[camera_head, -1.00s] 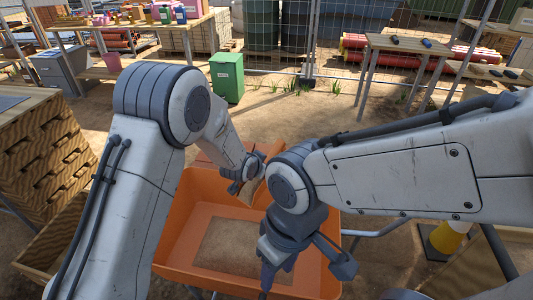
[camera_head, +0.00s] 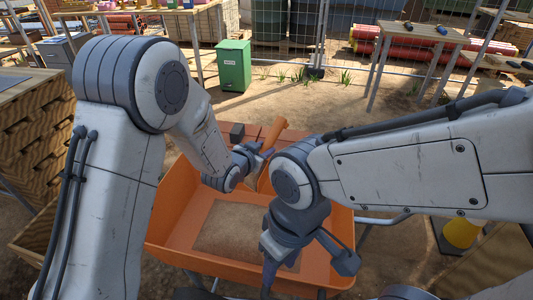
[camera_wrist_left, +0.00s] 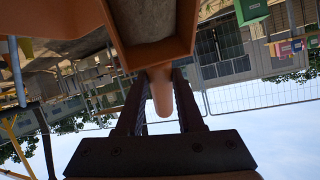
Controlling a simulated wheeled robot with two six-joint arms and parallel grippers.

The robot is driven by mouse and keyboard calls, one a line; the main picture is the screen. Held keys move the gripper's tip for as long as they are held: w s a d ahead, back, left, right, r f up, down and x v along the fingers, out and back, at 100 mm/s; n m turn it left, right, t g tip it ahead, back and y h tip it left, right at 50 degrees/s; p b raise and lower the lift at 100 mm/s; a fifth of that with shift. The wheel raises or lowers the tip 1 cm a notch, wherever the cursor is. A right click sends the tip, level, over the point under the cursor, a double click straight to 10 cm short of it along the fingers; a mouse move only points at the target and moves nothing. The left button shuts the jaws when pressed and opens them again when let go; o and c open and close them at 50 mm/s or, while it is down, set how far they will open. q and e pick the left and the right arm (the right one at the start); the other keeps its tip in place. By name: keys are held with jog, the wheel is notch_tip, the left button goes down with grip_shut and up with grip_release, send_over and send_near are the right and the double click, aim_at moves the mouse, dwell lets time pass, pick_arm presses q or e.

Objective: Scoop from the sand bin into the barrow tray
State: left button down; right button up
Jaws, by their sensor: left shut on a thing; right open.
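The orange barrow tray (camera_head: 175,235) lies below my arms in the head view, with a flat brown patch of sand (camera_head: 225,225) on its floor. My left gripper (camera_head: 257,152) is above the tray's far side, shut on the handle of an orange scoop (camera_head: 273,133). In the left wrist view the scoop (camera_wrist_left: 180,48) extends beyond the fingers (camera_wrist_left: 160,100), its handle between them. My right gripper (camera_head: 268,270) is open, pointing down over the tray's near part. I cannot clearly pick out the sand bin.
A wooden crate stack (camera_head: 35,135) stands left of my left arm. A green box (camera_head: 233,66) stands on the ground beyond the tray. A small table (camera_head: 415,36) with tools stands at the back right.

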pick_arm(q)
jog(key=shift+s+a+n+t+h+b, duration=0.6)
jog(key=shift+s+a+t+h+b, duration=1.15)
jog(key=shift+b, duration=4.95)
jog(key=shift+s+a+r+y, duration=0.1)
jog(key=shift+s+a+y, duration=0.15)
jog(key=shift+s+a, duration=0.15)
jog(key=shift+w, duration=0.1)
notch_tip(320, 180, up, 7)
jog(key=m+g+y+p, duration=0.1)
jog(key=g+y+p, duration=0.3)
jog(key=p, duration=2)
jog(key=shift+m+g+y, duration=0.3)
jog(key=shift+g, duration=0.55)
